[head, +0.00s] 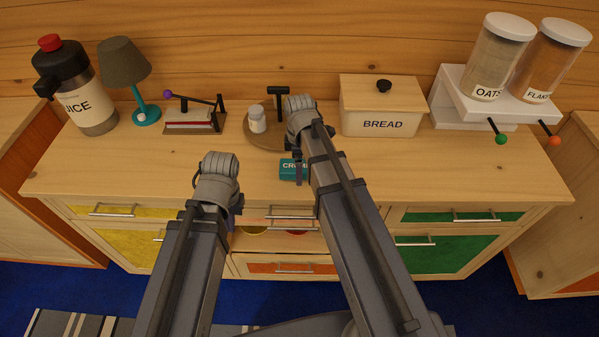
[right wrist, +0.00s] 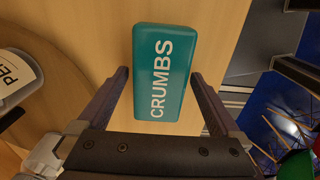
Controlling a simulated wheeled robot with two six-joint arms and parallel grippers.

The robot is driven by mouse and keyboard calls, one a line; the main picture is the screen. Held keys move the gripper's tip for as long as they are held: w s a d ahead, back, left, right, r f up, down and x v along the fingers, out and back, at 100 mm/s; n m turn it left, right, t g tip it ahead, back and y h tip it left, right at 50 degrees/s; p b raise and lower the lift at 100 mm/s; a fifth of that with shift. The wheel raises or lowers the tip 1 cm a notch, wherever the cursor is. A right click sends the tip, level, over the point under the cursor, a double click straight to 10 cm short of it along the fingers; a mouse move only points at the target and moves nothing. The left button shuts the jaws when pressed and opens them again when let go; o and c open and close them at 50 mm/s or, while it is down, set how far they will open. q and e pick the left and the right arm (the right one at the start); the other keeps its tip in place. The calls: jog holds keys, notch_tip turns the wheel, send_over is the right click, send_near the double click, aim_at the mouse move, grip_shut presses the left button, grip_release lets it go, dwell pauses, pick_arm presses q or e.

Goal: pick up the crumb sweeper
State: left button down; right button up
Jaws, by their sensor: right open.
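The crumb sweeper is a teal block lettered CRUMBS. In the head view the crumb sweeper (head: 292,170) lies on the wooden counter near its front edge, partly hidden by my right arm. In the right wrist view the crumb sweeper (right wrist: 163,65) lies between the two dark fingers of my right gripper (right wrist: 159,76). These fingers are open, with a gap on each side of it. My left gripper (head: 235,205) hangs in front of the counter, left of the crumb sweeper. Its fingers are mostly hidden behind its own wrist.
A round wooden board (head: 262,143) with a white shaker (head: 257,120) is just behind and left. A bread box (head: 380,108), a white dispenser stand (head: 470,105), a lamp (head: 125,65) and a juice jug (head: 80,95) stand farther off. The front right counter is clear.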

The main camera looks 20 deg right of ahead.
jog(key=c, duration=1.4)
jog(key=shift+r, duration=0.1)
notch_tip(320, 180, up, 10)
jog(key=p, duration=1)
jog(key=o, duration=0.9)
jog(key=c, duration=0.6)
